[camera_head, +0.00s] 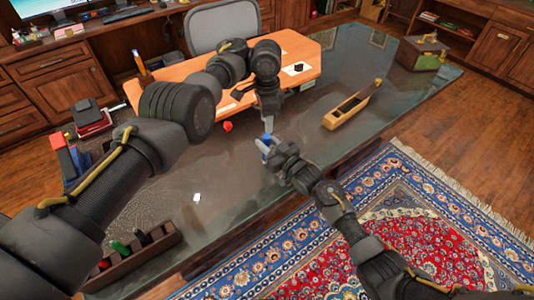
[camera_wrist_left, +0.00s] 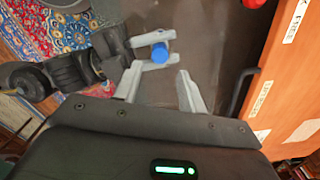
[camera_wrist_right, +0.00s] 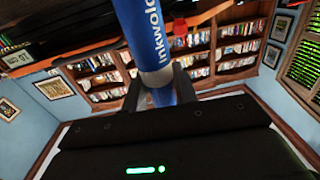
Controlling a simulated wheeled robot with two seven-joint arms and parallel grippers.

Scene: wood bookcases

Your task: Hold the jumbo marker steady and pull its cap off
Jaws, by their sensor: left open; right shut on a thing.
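The jumbo marker (camera_head: 265,144) is blue with white lettering and stands in my right gripper (camera_head: 270,152), above the dark desk. In the right wrist view the marker (camera_wrist_right: 146,32) runs up between the fingers of the right gripper (camera_wrist_right: 160,92), which are shut on its lower part. In the left wrist view the marker (camera_wrist_left: 160,52) is seen end-on as a blue disc. My left gripper (camera_head: 268,125) points down just above it; in the left wrist view this gripper (camera_wrist_left: 160,88) is open and empty, apart from the marker.
The dark glossy desk (camera_head: 230,175) carries an orange raised board (camera_head: 190,70), a long wooden tray (camera_head: 350,108), a red round object (camera_head: 228,126) and a small white piece (camera_head: 197,197). A dark organizer (camera_head: 140,250) sits at the lower left. A box (camera_head: 422,54) stands far right.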

